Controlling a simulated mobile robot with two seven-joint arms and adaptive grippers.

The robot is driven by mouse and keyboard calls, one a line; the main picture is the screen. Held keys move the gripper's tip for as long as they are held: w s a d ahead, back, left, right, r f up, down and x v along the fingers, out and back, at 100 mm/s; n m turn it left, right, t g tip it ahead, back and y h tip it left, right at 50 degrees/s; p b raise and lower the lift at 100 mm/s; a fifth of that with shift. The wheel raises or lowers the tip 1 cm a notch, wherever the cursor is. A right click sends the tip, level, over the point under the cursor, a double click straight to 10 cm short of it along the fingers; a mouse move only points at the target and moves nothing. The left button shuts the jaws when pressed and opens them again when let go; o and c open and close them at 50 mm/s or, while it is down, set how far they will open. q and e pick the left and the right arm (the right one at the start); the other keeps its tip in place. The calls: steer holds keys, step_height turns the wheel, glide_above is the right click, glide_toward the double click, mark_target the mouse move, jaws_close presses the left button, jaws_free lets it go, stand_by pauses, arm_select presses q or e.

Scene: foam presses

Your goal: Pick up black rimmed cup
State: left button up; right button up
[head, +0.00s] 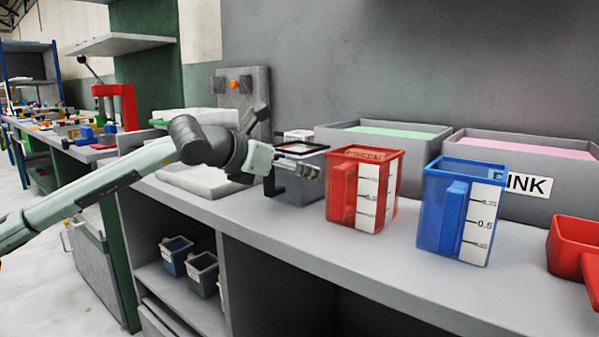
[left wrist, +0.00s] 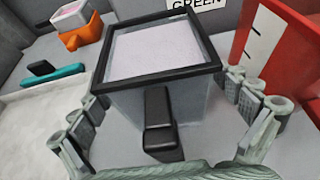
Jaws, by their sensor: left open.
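The black rimmed cup (head: 302,188) stands upright on the grey counter, just left of the red measuring cup. In the left wrist view the black rimmed cup (left wrist: 190,98) fills the middle, with a square black rim, a greyish body, pale contents and a black handle pointing towards me. My left gripper (head: 305,171) is open at the cup and hides part of it in the head view. In the left wrist view its fingers (left wrist: 165,112) are spread on either side of the cup, with gaps visible. My right gripper is not in view.
A red measuring cup (head: 378,190) stands close on the right, then a blue one (head: 452,215) and a red scoop (head: 573,245). Grey bins (head: 505,205) stand behind. A pale tray (head: 195,180) lies left. In the left wrist view an orange object (left wrist: 82,37) is behind.

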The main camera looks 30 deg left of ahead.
arm_select(q)
steer(key=shift+w+d+f, duration=0.1)
steer(key=shift+w+f, duration=0.05)
steer(key=shift+w, duration=0.2)
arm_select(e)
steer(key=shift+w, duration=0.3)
arm_select(q)
steer(key=shift+s, duration=0.1)
steer(key=shift+c, duration=0.8)
steer(key=c, duration=1)
steer(key=shift+r, duration=0.2)
steer(key=shift+c, duration=0.2)
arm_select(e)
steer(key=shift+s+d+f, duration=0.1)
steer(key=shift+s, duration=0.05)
